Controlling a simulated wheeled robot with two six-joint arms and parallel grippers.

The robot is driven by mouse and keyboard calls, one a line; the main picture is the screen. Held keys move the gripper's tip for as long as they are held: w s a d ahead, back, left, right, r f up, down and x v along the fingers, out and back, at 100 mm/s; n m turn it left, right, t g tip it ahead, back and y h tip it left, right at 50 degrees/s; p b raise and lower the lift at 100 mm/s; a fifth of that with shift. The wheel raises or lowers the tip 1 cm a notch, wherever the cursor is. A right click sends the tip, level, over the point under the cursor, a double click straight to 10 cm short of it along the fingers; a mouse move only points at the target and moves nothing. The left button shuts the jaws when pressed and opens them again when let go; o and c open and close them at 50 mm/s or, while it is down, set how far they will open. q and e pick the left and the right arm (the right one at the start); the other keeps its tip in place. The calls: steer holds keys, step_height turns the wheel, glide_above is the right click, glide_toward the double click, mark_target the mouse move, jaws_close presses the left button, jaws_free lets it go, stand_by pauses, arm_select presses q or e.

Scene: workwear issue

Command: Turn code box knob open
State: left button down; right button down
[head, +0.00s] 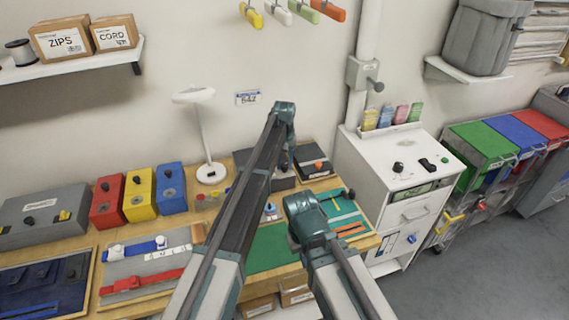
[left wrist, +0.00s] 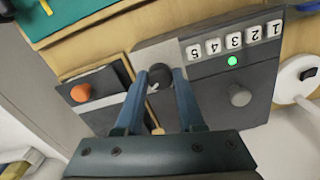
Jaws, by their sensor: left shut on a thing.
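The code box (left wrist: 263,75) is a dark grey box with a row of white numbered keys (left wrist: 235,40) and a lit green lamp (left wrist: 232,61). A round grey knob (left wrist: 240,95) sits on its dark face. A dark knob (left wrist: 158,77) stands on its lighter grey end plate. My left gripper (left wrist: 160,73) is shut on this dark knob, one finger on each side. In the head view the code box (head: 283,183) is largely behind my left arm, and the left fingertips are hard to make out.
A dark box with an orange knob (left wrist: 80,92) stands close beside the code box. A green mat (head: 270,246) lies in front. Red (head: 107,203), yellow (head: 139,196) and blue (head: 171,190) boxes and a white lamp (head: 211,173) stand to the left. A white cabinet (head: 375,165) stands right.

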mark_target(284, 165)
arm_select(q)
steer(key=m, duration=0.5)
steer(key=shift+m, duration=0.4)
stand_by(0.4)
steer(key=c, duration=0.5)
jaws_free()
steer(key=shift+r, duration=0.1)
step_height(284, 165, up, 14)
steer(key=p, duration=1.4)
steer(key=shift+f, duration=0.2)
